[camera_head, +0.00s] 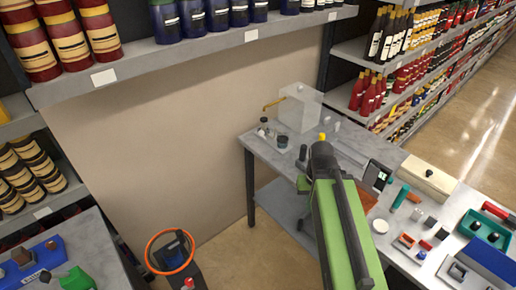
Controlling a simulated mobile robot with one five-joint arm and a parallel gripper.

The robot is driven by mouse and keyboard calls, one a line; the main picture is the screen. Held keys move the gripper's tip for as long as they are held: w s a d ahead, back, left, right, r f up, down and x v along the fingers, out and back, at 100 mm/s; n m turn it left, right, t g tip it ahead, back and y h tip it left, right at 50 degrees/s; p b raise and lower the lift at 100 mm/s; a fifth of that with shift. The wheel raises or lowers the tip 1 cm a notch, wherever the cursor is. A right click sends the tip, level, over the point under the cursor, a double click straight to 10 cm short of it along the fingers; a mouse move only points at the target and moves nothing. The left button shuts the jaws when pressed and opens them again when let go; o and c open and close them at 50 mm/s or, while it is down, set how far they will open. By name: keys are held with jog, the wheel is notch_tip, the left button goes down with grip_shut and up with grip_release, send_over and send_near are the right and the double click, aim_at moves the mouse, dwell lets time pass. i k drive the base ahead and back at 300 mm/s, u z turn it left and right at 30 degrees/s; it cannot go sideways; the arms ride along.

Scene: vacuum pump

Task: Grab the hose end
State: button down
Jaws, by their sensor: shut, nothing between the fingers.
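An orange hose-like loop (149,249) circles the top of a dark unit with a blue part (174,250), low in the picture left of the table. I cannot make out a free end on the loop. A clear box (301,106) stands at the far left corner of the grey table, with a short orange-yellow curved tube (273,103) sticking out at its left. I cannot tell whether this tube is a hose end. My green and black arm reaches up over the table. Its fingers do not show.
A second bench (88,243) stands at lower left. Stocked shelves (190,49) line the wall. Bare floor (225,244) lies between the benches.

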aim_at(263, 120)
jog(key=u, duration=0.1)
jog(key=k, duration=0.25)
jog(key=z, duration=0.3)
jog(key=i, duration=0.85)
jog(key=u, duration=0.85)
jog(key=k, duration=0.1)
jog(key=u, duration=2.6)
jog(key=i, duration=0.55)
jog(key=u, duration=0.3)
jog(key=k, duration=0.45)
jog(key=z, duration=0.25)
